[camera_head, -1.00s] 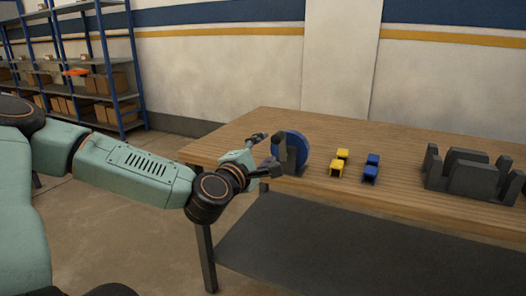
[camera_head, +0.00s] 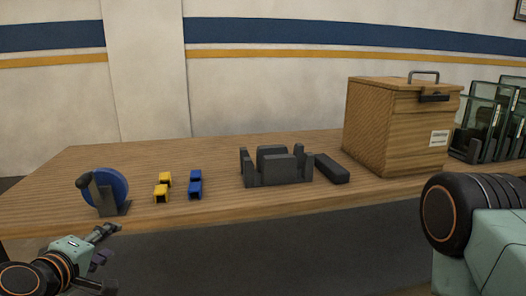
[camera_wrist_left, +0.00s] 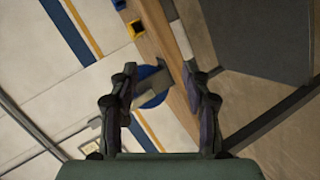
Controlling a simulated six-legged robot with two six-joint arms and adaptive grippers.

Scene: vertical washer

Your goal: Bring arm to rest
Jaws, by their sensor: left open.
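My left gripper (camera_head: 108,258) is at the lower left in the head view, in front of the table's front edge and below the blue disc. Its fingers are apart and nothing is between them. In the left wrist view my left gripper (camera_wrist_left: 160,98) shows both fingers spread and empty. The blue disc (camera_head: 112,186) stands upright in a dark holder at the left end of the table (camera_head: 230,205). The blue disc also shows in the left wrist view (camera_wrist_left: 147,101), beyond the fingers. Part of my right arm shows at the right; its gripper is out of view.
Yellow blocks (camera_head: 161,192) and blue blocks (camera_head: 195,187) stand right of the disc. A dark slotted rack (camera_head: 277,168) and a dark bar (camera_head: 331,168) are mid-table. A wooden box (camera_head: 400,125) with a handle and glass panels (camera_head: 488,120) stand at the right.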

